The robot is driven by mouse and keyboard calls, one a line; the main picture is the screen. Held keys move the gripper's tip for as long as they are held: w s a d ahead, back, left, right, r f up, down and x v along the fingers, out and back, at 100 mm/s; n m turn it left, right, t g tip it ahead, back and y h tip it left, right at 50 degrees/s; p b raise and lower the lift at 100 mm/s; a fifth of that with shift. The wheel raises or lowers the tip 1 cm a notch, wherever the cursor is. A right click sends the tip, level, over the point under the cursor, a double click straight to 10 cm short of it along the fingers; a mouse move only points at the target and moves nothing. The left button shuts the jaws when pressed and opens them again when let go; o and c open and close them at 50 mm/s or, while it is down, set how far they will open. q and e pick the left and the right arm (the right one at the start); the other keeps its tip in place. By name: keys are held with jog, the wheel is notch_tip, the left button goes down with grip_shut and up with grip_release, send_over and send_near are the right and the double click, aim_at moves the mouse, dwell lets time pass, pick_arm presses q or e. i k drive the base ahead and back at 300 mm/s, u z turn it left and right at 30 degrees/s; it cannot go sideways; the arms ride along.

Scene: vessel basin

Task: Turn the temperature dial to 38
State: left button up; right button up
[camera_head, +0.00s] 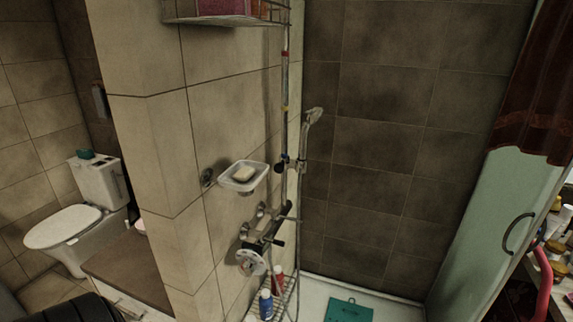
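The shower mixer (263,236) is a metal bar fitting on the tiled wall, left of the picture's middle. A round pale dial (250,262) sits at its near, lower end; it looks like the temperature dial. Its markings are too small to read, so I cannot tell its setting. Dark handles stick out from the mixer near the dial. Neither of my grippers shows in the head view, and nothing is seen touching the dial.
A soap dish (243,176) with soap juts out above the mixer. The hand shower (311,117) hangs on a rail. A wire rack with a blue bottle (266,304) and a red bottle (278,283) is below. A green door (486,235) stands at right.

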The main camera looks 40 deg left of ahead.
aim_at(247, 267)
jog(key=u, duration=1.4)
